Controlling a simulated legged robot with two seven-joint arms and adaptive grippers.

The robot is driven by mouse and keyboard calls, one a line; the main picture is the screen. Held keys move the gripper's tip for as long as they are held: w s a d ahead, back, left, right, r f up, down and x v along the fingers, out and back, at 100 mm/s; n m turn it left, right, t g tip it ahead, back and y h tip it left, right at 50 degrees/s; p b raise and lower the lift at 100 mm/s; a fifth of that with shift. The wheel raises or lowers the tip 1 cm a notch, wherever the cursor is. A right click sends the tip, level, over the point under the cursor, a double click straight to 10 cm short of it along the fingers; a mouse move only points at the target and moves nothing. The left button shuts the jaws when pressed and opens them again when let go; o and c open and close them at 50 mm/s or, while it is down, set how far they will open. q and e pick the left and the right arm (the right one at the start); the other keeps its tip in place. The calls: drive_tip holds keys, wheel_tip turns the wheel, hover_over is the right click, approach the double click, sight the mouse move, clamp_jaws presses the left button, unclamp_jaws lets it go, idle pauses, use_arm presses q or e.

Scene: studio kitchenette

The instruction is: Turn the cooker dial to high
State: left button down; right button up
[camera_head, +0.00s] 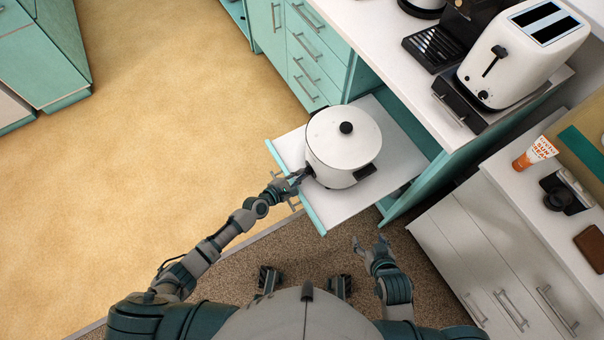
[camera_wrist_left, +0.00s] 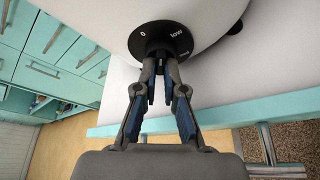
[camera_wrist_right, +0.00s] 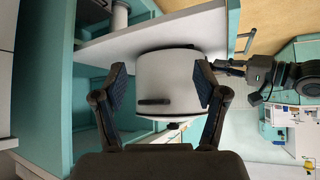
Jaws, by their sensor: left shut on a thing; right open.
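The white cooker (camera_head: 338,152), with a lid and black knob, stands on the pulled-out shelf (camera_head: 335,210). In the left wrist view the black round dial plate (camera_wrist_left: 152,30) on the cooker's side (camera_wrist_left: 125,12) shows "0" and "low"; another label at its right is too small to read. My left gripper (camera_head: 300,177) is at the cooker's left side. In the left wrist view its fingers (camera_wrist_left: 160,65) are closed together on the dial's knob, which they mostly hide. My right gripper (camera_head: 370,244) is open and empty, apart from the cooker, which also shows in the right wrist view (camera_wrist_right: 165,75).
The counter to the right holds a white toaster (camera_head: 520,50) and a black coffee machine (camera_head: 450,40). A lower white unit has an orange-and-white tube (camera_head: 535,152) and a camera (camera_head: 565,192). Teal drawers (camera_head: 310,50) stand behind the shelf. The floor at left is clear.

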use_arm(q)
drive_tip(key=d+m+t+b, duration=0.1)
drive_tip(key=d+m+b, duration=0.1)
drive_tip(key=m, duration=0.1)
drive_tip(key=shift+w+f+t+y+b, duration=0.15)
drive_tip(key=shift+f+t+y+b, duration=0.15)
drive_tip(key=shift+f+t+b, duration=0.1)
drive_tip(key=shift+a+r+m+t+b, duration=0.1)
drive_tip(key=shift+a+m+t+b, duration=0.3)
drive_tip(key=shift+a+m+b, duration=0.4)
drive_tip(key=shift+d+r, duration=0.1)
drive_tip(key=shift+d+m, duration=0.3)
drive_tip(key=shift+d, duration=0.1)
use_arm(e)
drive_tip(key=w+a+r+t+y, duration=0.2)
drive_tip(key=w+r+t, duration=0.5)
drive_tip(key=r+t, duration=0.2)
drive_tip(key=shift+w+a+r+t+y, duration=0.2)
drive_tip(key=shift+w+r+t+y, duration=0.15)
drive_tip(key=shift+r, duration=0.3)
use_arm(q)
drive_tip(key=shift+a, duration=0.15)
use_arm(e)
drive_tip(key=shift+a, duration=0.1)
